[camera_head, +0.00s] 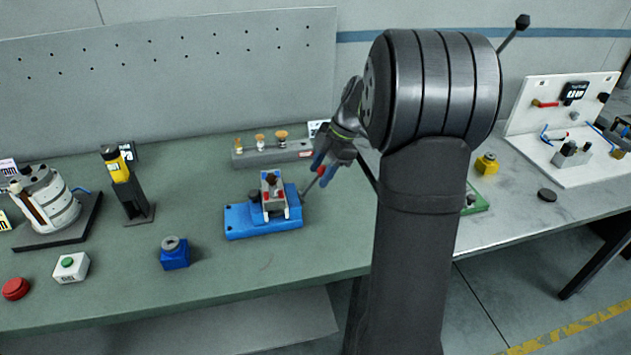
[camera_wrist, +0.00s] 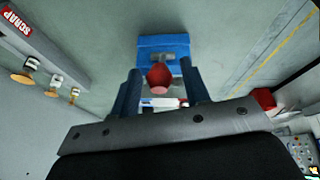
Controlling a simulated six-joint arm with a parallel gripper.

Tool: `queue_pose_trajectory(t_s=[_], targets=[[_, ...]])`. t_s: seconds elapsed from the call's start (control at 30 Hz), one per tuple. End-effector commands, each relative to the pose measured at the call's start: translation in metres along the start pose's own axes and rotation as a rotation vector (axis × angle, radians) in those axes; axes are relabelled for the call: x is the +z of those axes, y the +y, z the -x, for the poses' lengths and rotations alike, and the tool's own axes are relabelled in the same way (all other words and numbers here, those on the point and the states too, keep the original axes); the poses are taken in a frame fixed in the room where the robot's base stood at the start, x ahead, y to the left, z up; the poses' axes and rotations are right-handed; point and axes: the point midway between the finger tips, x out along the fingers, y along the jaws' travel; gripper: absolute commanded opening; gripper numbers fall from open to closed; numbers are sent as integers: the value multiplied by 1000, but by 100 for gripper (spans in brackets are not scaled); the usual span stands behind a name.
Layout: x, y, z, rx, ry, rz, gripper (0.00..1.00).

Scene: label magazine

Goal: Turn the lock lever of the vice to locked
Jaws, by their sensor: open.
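The vice (camera_head: 262,218) has a blue base and sits on the green bench top. A pale upright part with a dark red top (camera_head: 270,180) stands on it. The lock lever, a thin rod with a red knob (camera_head: 320,170), rises at its right side. My gripper (camera_head: 325,168) is open, with blue fingers around the knob's height. In the wrist view the red knob (camera_wrist: 159,77) appears between my two fingers (camera_wrist: 160,70), with gaps at both sides. The blue vice base (camera_wrist: 163,42) shows beyond it. Whether a finger touches the knob cannot be told.
A grey rack (camera_head: 270,153) with brass-topped stamps stands behind the vice. A blue block (camera_head: 174,255) stands in front left, and a yellow-topped black post (camera_head: 125,188) further left. A green-button box (camera_head: 70,267) and red button (camera_head: 16,288) are near the front edge.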

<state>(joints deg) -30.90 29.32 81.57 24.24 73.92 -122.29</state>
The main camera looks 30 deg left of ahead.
Motion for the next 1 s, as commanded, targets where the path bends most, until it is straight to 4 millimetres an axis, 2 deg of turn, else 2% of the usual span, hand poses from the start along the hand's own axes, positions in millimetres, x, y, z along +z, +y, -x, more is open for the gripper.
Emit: queue_pose_trajectory(t_s=[0.1, 0.23, 0.6, 0.63, 0.83, 1.0], targets=[[0, 0, -20, -2, 0, 1, 42], [0, 0, -33, -1, 0, 0, 42], [0, 0, -40, 0, -1, 0, 42], [0, 0, -40, 0, -1, 0, 40], [0, 0, -39, 0, -1, 0, 1], [0, 0, -39, 1, 1, 0, 0]])
